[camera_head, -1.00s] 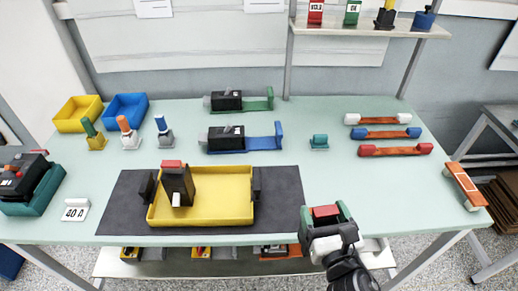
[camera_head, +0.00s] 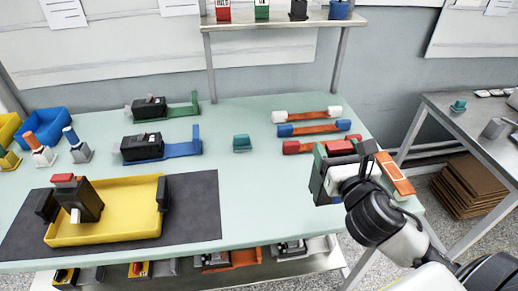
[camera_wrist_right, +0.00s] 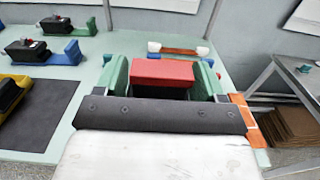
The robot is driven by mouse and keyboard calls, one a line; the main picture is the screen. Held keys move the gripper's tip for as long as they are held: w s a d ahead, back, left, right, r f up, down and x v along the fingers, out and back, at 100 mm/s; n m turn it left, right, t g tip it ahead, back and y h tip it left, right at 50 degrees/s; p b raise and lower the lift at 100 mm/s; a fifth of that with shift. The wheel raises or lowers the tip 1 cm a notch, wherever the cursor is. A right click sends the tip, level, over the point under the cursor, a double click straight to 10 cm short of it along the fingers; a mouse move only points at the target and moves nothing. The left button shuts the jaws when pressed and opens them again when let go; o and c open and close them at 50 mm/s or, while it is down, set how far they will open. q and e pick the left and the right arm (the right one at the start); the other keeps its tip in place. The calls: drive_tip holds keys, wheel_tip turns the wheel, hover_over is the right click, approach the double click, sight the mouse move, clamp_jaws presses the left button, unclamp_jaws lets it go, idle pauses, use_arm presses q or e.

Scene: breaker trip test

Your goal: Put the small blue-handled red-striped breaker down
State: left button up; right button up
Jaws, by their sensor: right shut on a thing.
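My right gripper (camera_head: 338,165) has green finger pads and is shut on a block with a red top (camera_head: 341,147), which I take to be the breaker. It is held over the right end of the table. In the right wrist view, the red top (camera_wrist_right: 163,73) sits between the green pads of my gripper (camera_wrist_right: 165,80). No blue handle or stripe shows on it; its lower part is hidden by the gripper. My left gripper is not in view.
An orange bar (camera_head: 396,175) lies at the table's right edge, close beside my gripper. Red (camera_head: 305,147), blue (camera_head: 300,130) and white-ended (camera_head: 290,115) bars lie behind. A yellow tray (camera_head: 125,223) holds a dark red-topped breaker (camera_head: 80,200). The table's middle is mostly clear.

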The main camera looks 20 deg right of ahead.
sight(324, 198)
drive_tip(key=shift+w+d+f+b, duration=0.1)
drive_tip(key=shift+w+f+b, duration=0.15)
drive_tip(key=shift+w+b, duration=0.05)
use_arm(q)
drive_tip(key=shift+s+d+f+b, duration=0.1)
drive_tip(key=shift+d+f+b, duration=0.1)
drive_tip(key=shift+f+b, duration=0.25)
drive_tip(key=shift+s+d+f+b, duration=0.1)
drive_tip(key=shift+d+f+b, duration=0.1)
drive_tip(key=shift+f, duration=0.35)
use_arm(e)
drive_tip(key=w+f, duration=1)
drive_tip(key=w, duration=0.1)
drive_tip(key=shift+d+f, duration=0.25)
drive_tip(key=shift+d, duration=0.05)
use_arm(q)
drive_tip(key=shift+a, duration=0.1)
use_arm(e)
drive_tip(key=o, duration=1.6)
drive_tip(key=shift+s+f, duration=0.1)
drive_tip(key=shift+o, duration=0.2)
drive_tip(key=b+v, duration=0.1)
drive_tip(key=v, duration=1.1)
drive_tip(key=shift+b, duration=0.4)
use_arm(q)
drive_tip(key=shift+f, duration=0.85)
